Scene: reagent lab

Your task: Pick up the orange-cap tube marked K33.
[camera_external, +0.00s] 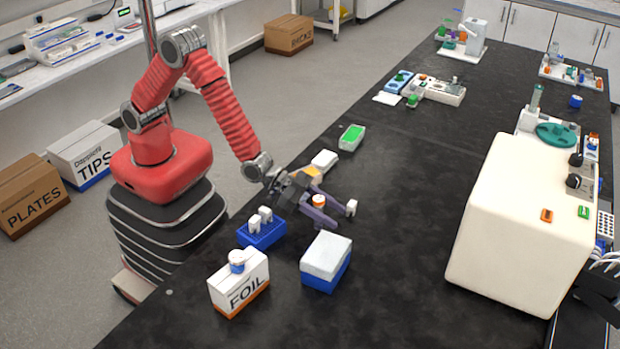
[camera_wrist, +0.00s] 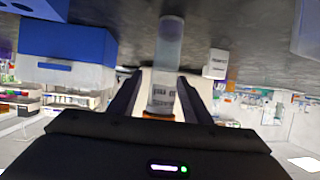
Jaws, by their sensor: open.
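The orange-cap tube (camera_external: 319,200) stands on the black bench, its cap showing between the fingers of my gripper (camera_external: 334,216). In the wrist view, which looks upside down, the clear tube (camera_wrist: 167,60) runs between the two dark fingers of my gripper (camera_wrist: 158,80). It carries a pale label, with the orange cap at the lower end of the picture. The label is too small to read, so I cannot confirm K33. My gripper is open, with one finger on each side of the tube. I cannot tell whether either finger touches it.
A small white block (camera_external: 351,207) stands just right of the fingertips. A blue rack (camera_external: 262,233) with white pieces and a white-and-blue box (camera_external: 326,261) are nearby, with the FOIL box (camera_external: 239,282) in front. Bench to the right is clear up to the large cream machine (camera_external: 520,220).

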